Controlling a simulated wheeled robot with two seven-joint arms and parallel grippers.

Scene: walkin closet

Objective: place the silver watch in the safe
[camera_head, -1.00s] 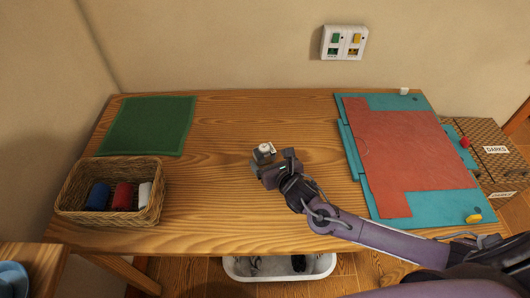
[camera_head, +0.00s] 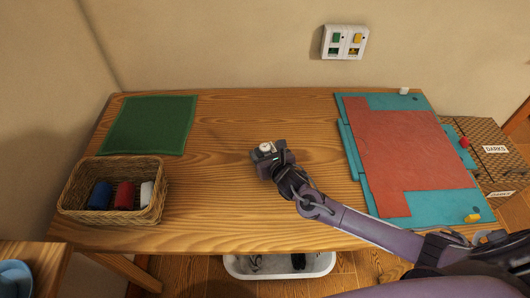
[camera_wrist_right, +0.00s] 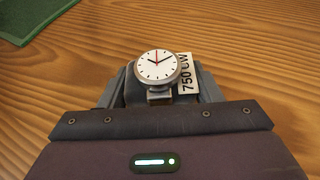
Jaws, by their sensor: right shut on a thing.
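The silver watch (camera_wrist_right: 158,66) has a round white dial with black marks and a red hand, and a white tag reading "750 CW" lies beside it. My right gripper (camera_wrist_right: 160,92) is shut on the watch, which shows between its fingers in the wrist view. In the head view the right gripper (camera_head: 268,158) and the watch (camera_head: 265,147) are over the middle of the wooden table. I cannot tell how high above the wood they are. No safe can be made out in these views. My left gripper is not in view.
A green mat (camera_head: 148,125) lies at the back left. A wicker basket (camera_head: 75,203) with blue, red and white rolls is at the front left. Teal and red boards (camera_head: 410,160) cover the right end. A switch panel (camera_head: 344,42) is on the wall. A white bin (camera_head: 235,268) stands below.

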